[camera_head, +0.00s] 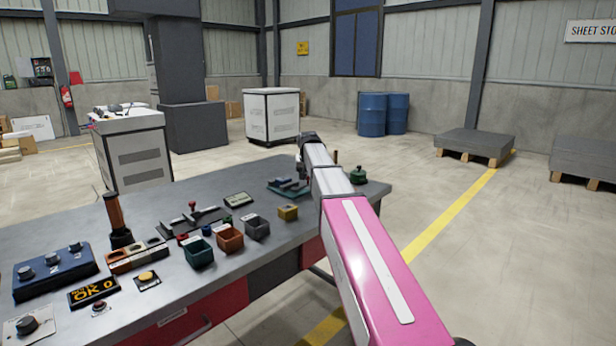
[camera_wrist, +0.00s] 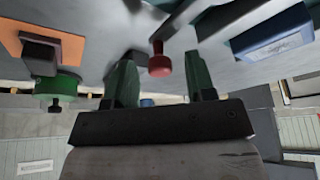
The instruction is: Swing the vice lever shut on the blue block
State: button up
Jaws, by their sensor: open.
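My gripper (camera_head: 302,172) hangs from the arm's end over the table's far right edge. In the wrist view my gripper (camera_wrist: 162,80) is open, its two dark green fingers apart. A red knob (camera_wrist: 159,60) on a short stem shows in the gap between them; I cannot tell if it lies between the fingers or beyond. It looks like the lever's handle. A blue body with pale lettering (camera_wrist: 275,36) lies to the right, beside dark bars. In the head view a low teal fixture with dark blue parts (camera_head: 287,187) sits just left of my gripper. The blue block is not clearly distinguishable.
A green knobbed piece (camera_wrist: 57,90) stands left in the wrist view, near an orange plate (camera_wrist: 45,45). Small bins, including an orange one (camera_head: 230,238), and a dark fixture with a red knob (camera_head: 193,206) stand on the grey table (camera_head: 185,302) in the head view.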

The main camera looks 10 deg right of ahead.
jog(key=c, duration=0.9)
jog(key=shift+o, duration=0.2)
jog(key=shift+s+d, duration=0.1)
jog(key=shift+s, duration=0.05)
jog(key=s+m, duration=0.1)
jog(key=m, duration=0.1)
jog(key=s+m+h, duration=0.1)
jog(key=m, duration=0.1)
jog(key=shift+d+h, duration=0.3)
jog(key=shift+d, duration=0.1)
jog(key=s+m+g+h, duration=0.1)
jog(key=s+m, duration=0.1)
jog(key=m, duration=0.1)
jog(key=shift+s+m, duration=0.15)
jog(key=shift+m, duration=0.15)
jog(key=m, duration=0.1)
jog(key=s+m+g, duration=0.1)
jog(key=shift+s+a+m+h, duration=0.1)
jog(key=shift+s+m+h, duration=0.2)
jog(key=shift+h, duration=0.1)
jog(key=shift+s+a+m+g, duration=0.4)
jog(key=shift+s+m, duration=0.2)
jog(key=shift+m, duration=0.55)
jog(key=shift+s+a+m+g, duration=0.25)
jog(key=shift+s+m+g, duration=0.3)
jog(key=shift+m, duration=0.6)
jog(key=shift+s, duration=0.1)
